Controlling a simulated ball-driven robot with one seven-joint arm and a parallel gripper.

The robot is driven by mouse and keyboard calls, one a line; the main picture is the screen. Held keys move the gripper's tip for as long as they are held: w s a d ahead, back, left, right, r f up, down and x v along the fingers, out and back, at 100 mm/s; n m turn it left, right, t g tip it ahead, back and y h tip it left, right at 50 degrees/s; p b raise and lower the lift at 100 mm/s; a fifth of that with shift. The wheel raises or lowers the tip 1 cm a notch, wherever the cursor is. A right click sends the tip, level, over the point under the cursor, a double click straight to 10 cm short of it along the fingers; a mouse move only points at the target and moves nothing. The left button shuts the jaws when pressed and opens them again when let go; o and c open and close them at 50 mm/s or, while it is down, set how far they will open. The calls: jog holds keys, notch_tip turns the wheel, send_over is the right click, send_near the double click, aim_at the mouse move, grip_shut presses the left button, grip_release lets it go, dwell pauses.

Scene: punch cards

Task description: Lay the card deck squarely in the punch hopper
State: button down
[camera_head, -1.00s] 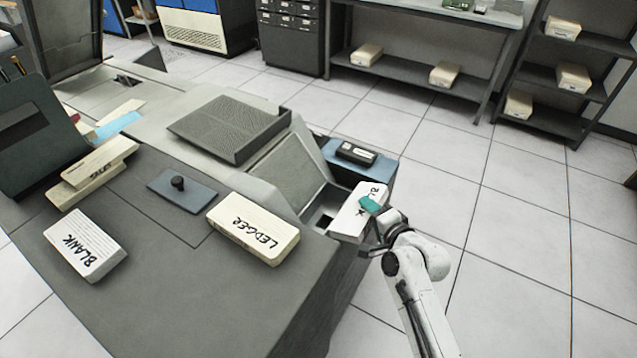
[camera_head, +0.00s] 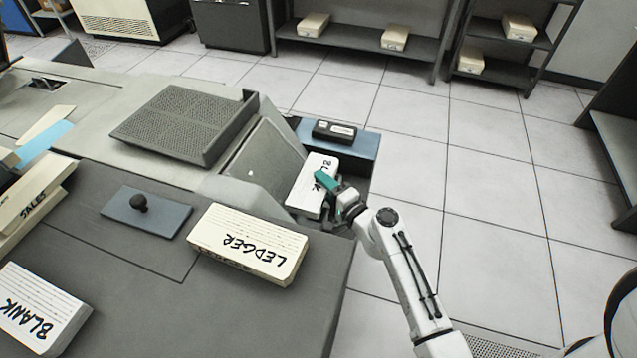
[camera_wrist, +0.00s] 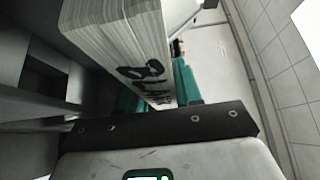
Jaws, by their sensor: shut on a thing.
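A white card deck (camera_head: 311,188) with black lettering, partly covered by my gripper, is at the punch hopper (camera_head: 293,211) on the machine's right end. My gripper (camera_head: 327,181), with teal fingers, is shut on this deck at its right side. In the wrist view the deck (camera_wrist: 112,38) fills the upper middle, its layered card edges showing, between the teal fingers (camera_wrist: 160,92). The deck hides most of the hopper opening. I cannot tell whether it touches the hopper floor or hangs just above it.
A LEDGER deck (camera_head: 248,244), a BLANK deck (camera_head: 38,310) and a SALES deck (camera_head: 30,205) lie on the desk, beside a blue-grey plate with a black knob (camera_head: 140,204). A black block (camera_head: 334,131) sits on a blue ledge behind the hopper. Open floor lies right.

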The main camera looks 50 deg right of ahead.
jog(key=shift+f, duration=0.15)
dwell(0.5)
jog(key=f+b, duration=0.1)
jog(key=b, duration=0.1)
jog(key=f+b, duration=0.1)
jog(key=shift+s+a+f, duration=0.15)
jog(key=shift+a+f, duration=0.1)
jog(key=shift+f, duration=0.1)
jog(key=shift+s+f+b, duration=0.1)
jog(key=shift+f+b, duration=0.15)
jog(key=shift+b, duration=0.05)
jog(key=shift+a+f, duration=0.1)
notch_tip(320, 180, down, 3)
jog(key=b, duration=0.3)
jog(key=shift+f+b, duration=0.15)
jog(key=shift+b, duration=0.25)
jog(key=shift+w+f+b, duration=0.2)
jog(key=shift+f+b, duration=1.25)
jog(key=shift+b, duration=0.3)
